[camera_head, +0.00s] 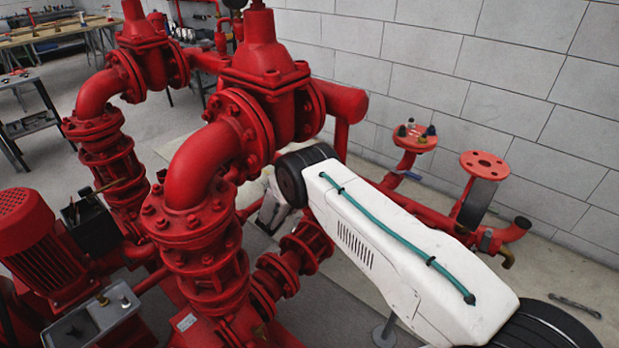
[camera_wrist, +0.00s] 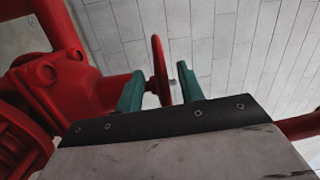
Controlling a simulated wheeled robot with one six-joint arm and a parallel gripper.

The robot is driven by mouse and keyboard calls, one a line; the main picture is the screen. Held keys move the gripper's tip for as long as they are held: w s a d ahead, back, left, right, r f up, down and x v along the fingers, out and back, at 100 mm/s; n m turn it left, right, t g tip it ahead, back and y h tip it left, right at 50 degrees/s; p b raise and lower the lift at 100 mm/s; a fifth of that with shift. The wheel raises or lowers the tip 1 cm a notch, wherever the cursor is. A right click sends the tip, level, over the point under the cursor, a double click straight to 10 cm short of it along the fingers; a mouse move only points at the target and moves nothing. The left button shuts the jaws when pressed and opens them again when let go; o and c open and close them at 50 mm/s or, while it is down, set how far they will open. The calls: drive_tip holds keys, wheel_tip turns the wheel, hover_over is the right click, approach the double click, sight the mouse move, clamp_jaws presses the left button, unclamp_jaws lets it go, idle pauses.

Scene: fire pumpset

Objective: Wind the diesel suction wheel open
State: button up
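In the wrist view a red handwheel (camera_wrist: 158,62) shows nearly edge-on, with a small pale metal nut at its hub. A red stem joins it to a red valve body (camera_wrist: 62,85) on the left. My gripper (camera_wrist: 160,76) has two green fingers standing apart, one on each side of the wheel. A gap shows between the left finger and the wheel; whether the right finger touches it I cannot tell. In the head view my white arm reaches in behind the front red pipework (camera_head: 205,165). The wheel and my fingertips are hidden there.
A large red gate valve (camera_head: 265,75) and its flanged elbow stand close beside my arm. A red motor (camera_head: 35,245) is at the left. Red pipes with flanges (camera_head: 484,165) lie to the right, before a block wall (camera_head: 470,60). Workbenches stand at the back left.

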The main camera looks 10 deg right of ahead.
drive_tip(key=shift+x, duration=1.9)
drive_tip(key=shift+w+a, duration=0.1)
drive_tip(key=shift+a, duration=0.05)
clamp_jaws()
drive_tip(key=shift+a, duration=0.15)
